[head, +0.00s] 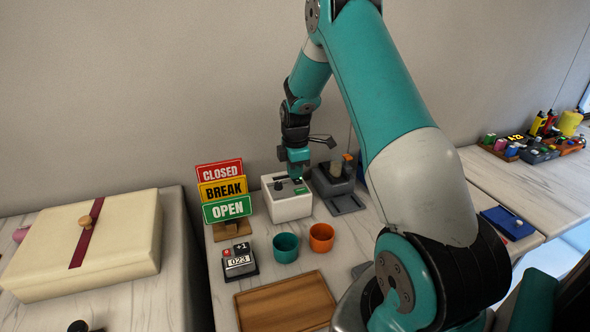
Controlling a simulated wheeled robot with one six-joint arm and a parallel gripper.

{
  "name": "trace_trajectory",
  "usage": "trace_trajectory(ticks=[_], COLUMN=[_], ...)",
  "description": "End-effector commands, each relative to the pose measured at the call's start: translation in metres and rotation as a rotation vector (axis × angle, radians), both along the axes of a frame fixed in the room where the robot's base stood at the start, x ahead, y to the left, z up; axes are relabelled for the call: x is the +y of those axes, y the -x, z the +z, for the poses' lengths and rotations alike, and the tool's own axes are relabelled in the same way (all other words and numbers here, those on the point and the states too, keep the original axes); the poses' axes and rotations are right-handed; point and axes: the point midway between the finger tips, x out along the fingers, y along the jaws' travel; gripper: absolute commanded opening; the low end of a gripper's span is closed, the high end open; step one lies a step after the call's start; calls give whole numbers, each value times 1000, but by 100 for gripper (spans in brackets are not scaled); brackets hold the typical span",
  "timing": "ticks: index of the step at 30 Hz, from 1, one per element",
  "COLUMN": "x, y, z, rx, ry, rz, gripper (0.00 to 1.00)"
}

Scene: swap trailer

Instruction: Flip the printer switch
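A small white box-shaped machine (287,208), which looks like the printer, stands on the counter against the wall. Its top carries a dark knob-like part and some green markings. A separate switch is too small to make out. My gripper (297,177) points down at the right part of the machine's top, at or just above it. Whether it touches is unclear. The fingertips are small and dark, so their opening cannot be made out, and they hide part of the top.
A grey device (334,180) stands close right of the machine. CLOSED, BREAK and OPEN signs (222,191) stand left. In front are a teal cup (286,247), an orange cup (321,238), a counter reading 023 (239,262) and a wooden tray (285,304). A cream box (125,235) lies far left.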

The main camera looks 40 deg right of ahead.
Motion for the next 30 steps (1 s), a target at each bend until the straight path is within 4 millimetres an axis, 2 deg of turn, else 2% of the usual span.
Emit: trace_trajectory(ticks=[1, 10, 14, 21, 30], x=[3, 9, 9, 11, 10], y=[6, 18, 17, 7, 7], z=[-11, -8, 2, 52, 117], rx=[16, 23, 20, -12, -18], ry=[-8, -11, -11, 7, 9], rz=[0, 0, 2, 11, 10], gripper=[0, 0, 0, 0, 0])
